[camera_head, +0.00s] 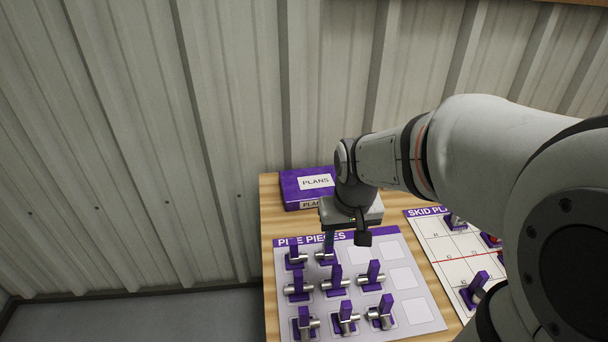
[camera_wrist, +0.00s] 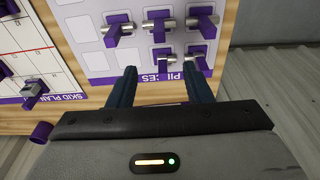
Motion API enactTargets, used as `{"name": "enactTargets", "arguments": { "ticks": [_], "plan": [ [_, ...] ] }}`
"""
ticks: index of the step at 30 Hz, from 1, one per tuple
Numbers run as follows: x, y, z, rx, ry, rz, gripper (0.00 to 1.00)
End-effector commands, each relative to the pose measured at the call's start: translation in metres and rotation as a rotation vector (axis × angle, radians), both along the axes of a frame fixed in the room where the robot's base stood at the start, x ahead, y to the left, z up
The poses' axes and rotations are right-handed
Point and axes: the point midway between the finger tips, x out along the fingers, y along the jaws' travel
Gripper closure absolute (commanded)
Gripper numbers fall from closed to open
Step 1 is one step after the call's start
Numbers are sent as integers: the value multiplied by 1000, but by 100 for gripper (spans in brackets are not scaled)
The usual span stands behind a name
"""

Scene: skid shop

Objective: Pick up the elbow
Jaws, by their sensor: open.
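Several metal pipe pieces with purple upright grips stand in rows on the white "PIPE PIECES" board (camera_head: 408,262). Two are in the row nearest the title, a left one (camera_head: 295,257) and a right one (camera_head: 325,254); the right one is partly hidden by a finger in the head view. The wrist view shows both, (camera_wrist: 197,62) and (camera_wrist: 162,60). I cannot tell for sure which piece is the elbow. My gripper (camera_head: 345,240) is open and empty, above the board's title edge. In the wrist view its fingers (camera_wrist: 161,88) point toward this row, with nothing between them.
A purple "PLANS" box (camera_head: 296,188) lies at the back of the wooden table (camera_head: 269,225). A "SKID PLAN" board (camera_head: 430,232) with more pieces lies to the right, partly behind my arm. A corrugated wall (camera_head: 130,120) rises behind. The pipe board's right squares are empty.

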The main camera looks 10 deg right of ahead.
Motion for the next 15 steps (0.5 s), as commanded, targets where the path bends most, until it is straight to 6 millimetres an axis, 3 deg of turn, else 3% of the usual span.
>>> {"name": "enactTargets", "arguments": {
  "ticks": [3, 7, 15],
  "plan": [
    [36, 0, -12, 1, 48, 1, 55],
    [69, 0, -37, 1, 87, 1, 55],
    [106, 0, -85, 3, 140, 1, 55]
  ]
}}
